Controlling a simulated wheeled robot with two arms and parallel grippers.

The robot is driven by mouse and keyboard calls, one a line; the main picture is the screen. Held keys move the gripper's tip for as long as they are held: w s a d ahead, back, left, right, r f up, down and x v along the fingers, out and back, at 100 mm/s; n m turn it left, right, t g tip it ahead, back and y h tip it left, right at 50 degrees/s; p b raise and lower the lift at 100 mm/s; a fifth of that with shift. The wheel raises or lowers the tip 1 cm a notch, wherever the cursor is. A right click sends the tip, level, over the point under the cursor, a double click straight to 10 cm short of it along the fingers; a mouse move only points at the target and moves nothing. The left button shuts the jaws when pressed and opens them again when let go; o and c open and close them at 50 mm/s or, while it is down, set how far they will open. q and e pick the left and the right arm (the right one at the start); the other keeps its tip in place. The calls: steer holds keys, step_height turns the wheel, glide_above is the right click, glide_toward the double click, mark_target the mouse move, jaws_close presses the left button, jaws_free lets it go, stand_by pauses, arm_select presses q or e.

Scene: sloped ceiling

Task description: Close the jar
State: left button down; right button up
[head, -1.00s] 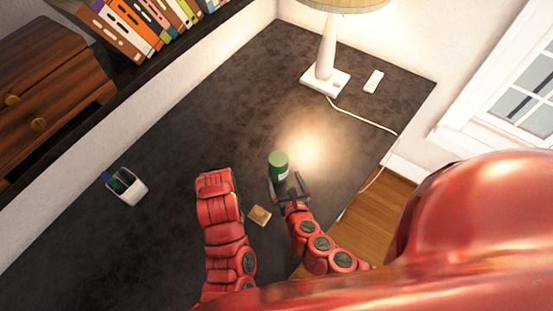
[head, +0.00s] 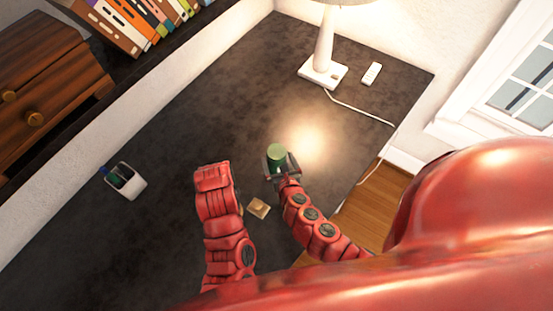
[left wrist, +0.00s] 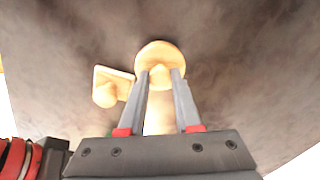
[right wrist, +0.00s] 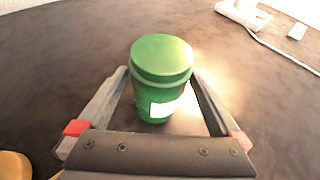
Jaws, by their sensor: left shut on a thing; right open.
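A green jar (head: 276,158) stands upright on the dark desk. It also shows in the right wrist view (right wrist: 161,80), with a flat green top and a pale label. My right gripper (head: 276,164) is open, with its fingers on either side of the jar. My left gripper (left wrist: 160,78) is shut on a round wooden lid with a knob (left wrist: 160,52). In the head view my left arm hides the left fingers. A squarish wooden lid with a knob (left wrist: 106,92) lies beside the round one; it also shows in the head view (head: 258,208).
A white pen holder (head: 126,183) stands at the left of the desk (head: 190,130). A lit lamp (head: 322,72) and a small white remote (head: 371,74) are at the back. The lamp's cord runs along the right edge.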

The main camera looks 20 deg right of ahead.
steer(key=shift+s, duration=0.1)
arm_select(q)
steer(key=shift+s, duration=0.1)
steer(key=shift+f, duration=0.2)
arm_select(e)
steer(key=x, duration=0.4)
steer(key=shift+w+r, duration=0.15)
steer(key=shift+w, duration=0.3)
steer(key=shift+w+d, duration=0.1)
steer(key=shift+w, duration=0.15)
steer(key=c, duration=1.4)
steer(key=shift+r, duration=4.85)
